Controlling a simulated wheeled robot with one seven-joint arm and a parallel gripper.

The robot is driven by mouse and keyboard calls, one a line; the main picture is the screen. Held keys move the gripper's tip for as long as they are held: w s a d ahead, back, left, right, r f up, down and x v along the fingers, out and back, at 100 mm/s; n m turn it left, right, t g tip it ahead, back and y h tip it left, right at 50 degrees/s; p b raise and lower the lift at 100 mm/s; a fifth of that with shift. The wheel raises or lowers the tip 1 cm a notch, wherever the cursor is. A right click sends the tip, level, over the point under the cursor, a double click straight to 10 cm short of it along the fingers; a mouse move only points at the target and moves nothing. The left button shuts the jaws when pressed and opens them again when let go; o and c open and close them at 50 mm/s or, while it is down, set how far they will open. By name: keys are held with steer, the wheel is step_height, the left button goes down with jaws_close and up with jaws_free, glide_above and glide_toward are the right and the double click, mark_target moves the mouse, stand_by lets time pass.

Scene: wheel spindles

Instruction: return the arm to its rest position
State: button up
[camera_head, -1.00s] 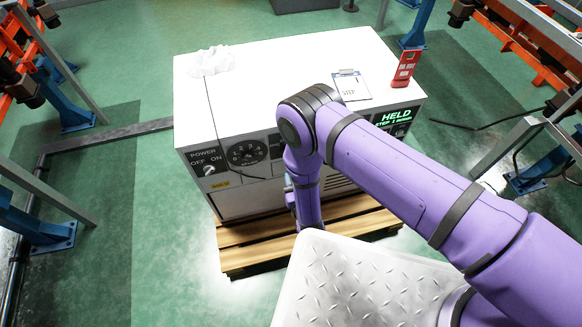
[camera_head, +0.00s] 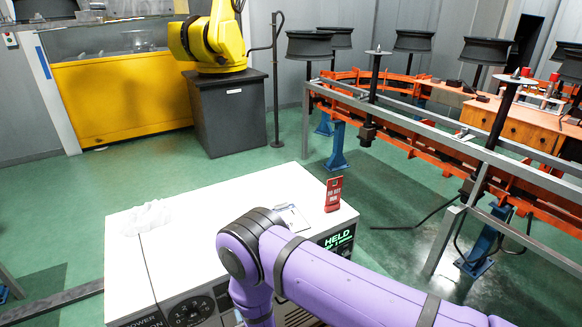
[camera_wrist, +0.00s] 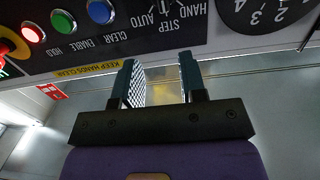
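My purple arm (camera_head: 330,280) reaches in from the lower right of the head view, its elbow bent in front of the white-topped control cabinet (camera_head: 225,207). My gripper is hidden in the head view. In the wrist view my gripper (camera_wrist: 160,82) shows two dark fingers standing apart, with nothing between them. The fingers are just below the cabinet's dark control panel (camera_wrist: 130,45), near a STEP/AUTO/HAND selector and red, green and blue buttons. I cannot tell whether a finger touches the panel.
A grey-railed conveyor with wheel spindles (camera_head: 376,85) runs along the right. A yellow robot (camera_head: 212,40) stands behind. Green floor (camera_head: 270,172) is open between.

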steer(key=w+d+r+m+g+h, duration=0.1)
steer(key=w+r, duration=0.6)
steer(key=r, duration=0.3)
steer(key=w+d+r+m+g+h, duration=0.1)
steer(key=w+r, duration=0.6)
steer(key=r, duration=0.4)
steer(key=w+d+r+m+g+h, duration=0.1)
steer(key=d+r, duration=0.6)
steer(key=r, duration=0.4)
steer(key=w+d+r+g+h, duration=0.1)
steer(key=w+d+r, duration=0.1)
steer(key=d+r, duration=0.65)
steer(key=s+d+r+m+g+h, duration=0.1)
steer(key=s+d+r, duration=0.55)
steer(key=r, duration=0.25)
steer(key=s+d+r+g+h, duration=0.1)
steer(key=s+d+r+g, duration=0.1)
steer(key=s+d+r, duration=0.5)
steer(key=s+d+r+g+h, duration=0.1)
steer(key=s+d, duration=0.3)
steer(key=s, duration=0.3)
steer(key=s+d+r+m+g, duration=0.1)
steer(key=s+d+r, duration=0.1)
steer(key=s+d, duration=0.3)
steer(key=s+d+r+h, duration=0.1)
steer(key=s+d, duration=0.3)
steer(key=s, duration=0.7)
steer(key=shift+s+d+r+m+g+h, duration=0.2)
steer(key=shift+d+r+m+g+h, duration=0.1)
steer(key=shift+d+g, duration=0.1)
